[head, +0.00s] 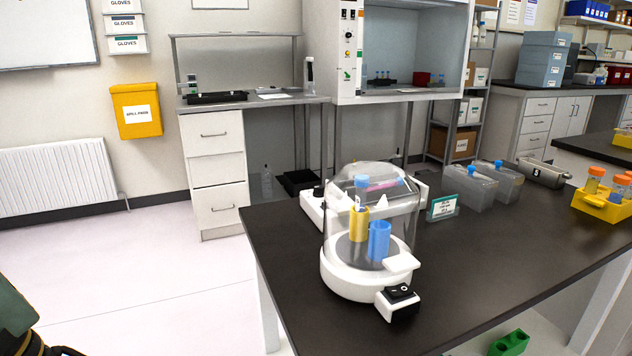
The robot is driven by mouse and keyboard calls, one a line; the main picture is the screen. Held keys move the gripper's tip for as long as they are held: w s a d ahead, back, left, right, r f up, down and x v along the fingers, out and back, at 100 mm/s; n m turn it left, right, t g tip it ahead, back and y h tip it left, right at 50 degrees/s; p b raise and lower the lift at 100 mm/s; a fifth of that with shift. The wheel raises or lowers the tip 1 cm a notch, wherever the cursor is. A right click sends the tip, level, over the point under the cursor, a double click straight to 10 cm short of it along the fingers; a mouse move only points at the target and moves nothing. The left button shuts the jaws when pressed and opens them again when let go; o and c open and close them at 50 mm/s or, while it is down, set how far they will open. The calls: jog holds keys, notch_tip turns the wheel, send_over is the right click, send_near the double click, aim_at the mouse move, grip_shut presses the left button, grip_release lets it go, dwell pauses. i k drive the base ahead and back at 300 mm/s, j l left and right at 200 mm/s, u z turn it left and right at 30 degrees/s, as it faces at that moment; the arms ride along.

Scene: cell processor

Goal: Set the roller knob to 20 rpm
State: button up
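A white bench device (365,285) with a clear dome stands near the front left corner of the dark table. Behind it is a low white unit (312,207) with a small black knob (318,190) on top. A tube with pink contents and a blue cap (362,181) lies behind the dome. A black control box (402,290) with a pale round dial is on the device's front right. I cannot tell which of these is the roller knob, and any rpm markings are too small to read. My gripper does not show; a dark part at the lower left edge may be my arm.
The dark table (500,270) is clear in its front middle. A small green-framed sign (442,207), grey containers (478,186), a grey cylinder (543,172) and a yellow tube rack (600,204) stand along its back and right. Floor is free to the left.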

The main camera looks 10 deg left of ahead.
aim_at(319, 191)
jog(key=i+j, duration=0.3)
jog(key=j, duration=0.15)
jog(key=i+j, duration=0.6)
jog(key=j, duration=0.25)
jog(key=i+j+z, duration=0.1)
jog(key=i+j, duration=0.5)
jog(key=j, duration=0.25)
jog(key=i+j, duration=0.3)
jog(key=j, duration=0.15)
jog(key=i+j, duration=0.25)
jog(key=j, duration=0.2)
jog(key=i+z, duration=0.05)
